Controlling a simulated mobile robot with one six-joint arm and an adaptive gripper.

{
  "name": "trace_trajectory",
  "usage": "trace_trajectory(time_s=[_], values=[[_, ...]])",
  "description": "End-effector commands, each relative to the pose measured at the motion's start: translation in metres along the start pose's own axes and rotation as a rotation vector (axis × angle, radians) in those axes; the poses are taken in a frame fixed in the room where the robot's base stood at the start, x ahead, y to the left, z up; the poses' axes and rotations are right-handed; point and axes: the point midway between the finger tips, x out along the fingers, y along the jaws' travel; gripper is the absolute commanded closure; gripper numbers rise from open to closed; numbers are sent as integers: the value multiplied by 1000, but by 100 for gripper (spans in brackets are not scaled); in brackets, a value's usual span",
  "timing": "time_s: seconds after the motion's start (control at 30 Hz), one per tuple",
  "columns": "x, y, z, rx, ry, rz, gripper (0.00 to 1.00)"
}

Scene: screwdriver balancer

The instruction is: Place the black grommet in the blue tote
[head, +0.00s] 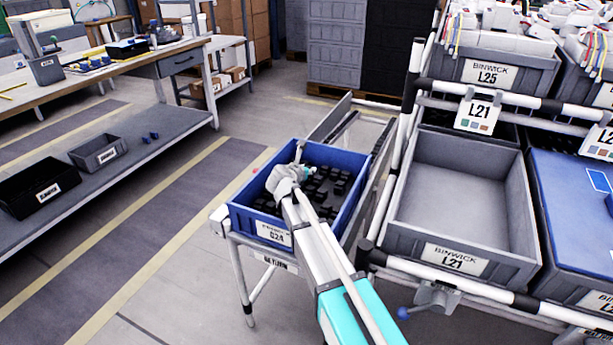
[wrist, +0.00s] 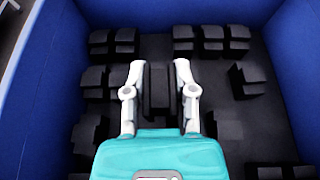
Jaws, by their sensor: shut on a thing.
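The blue tote (head: 243,217) labelled G24 stands on a metal stand in the middle of the head view. Its blue walls (wrist: 32,105) surround my gripper in the wrist view. My gripper (wrist: 160,68) is inside the tote's outline, pointing down to its floor. Its two white fingers are shut on a black grommet (wrist: 160,88), a dark block-like piece between them. The grommet's lower part is hard to tell from the dark floor. In the head view my gripper (head: 289,178) hides the held grommet.
Several other black pieces (wrist: 185,40) lie on the tote floor around my gripper. A grey bin (head: 465,185) labelled L21 sits on a rack to the right, looking empty. White rack posts (head: 405,130) stand close beside the tote. A workbench (head: 120,75) is at the left.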

Motion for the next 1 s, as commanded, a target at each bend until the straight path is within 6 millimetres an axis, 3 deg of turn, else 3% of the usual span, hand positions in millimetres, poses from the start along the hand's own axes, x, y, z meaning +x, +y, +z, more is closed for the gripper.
trace_trajectory(time_s=[0.77,0.8,0.93,1.0], values=[[5,0,-12,0,0,0,97],[4,0,-11,0,0,0,57],[4,0,-10,0,0,0,33],[4,0,-10,0,0,0,31]])
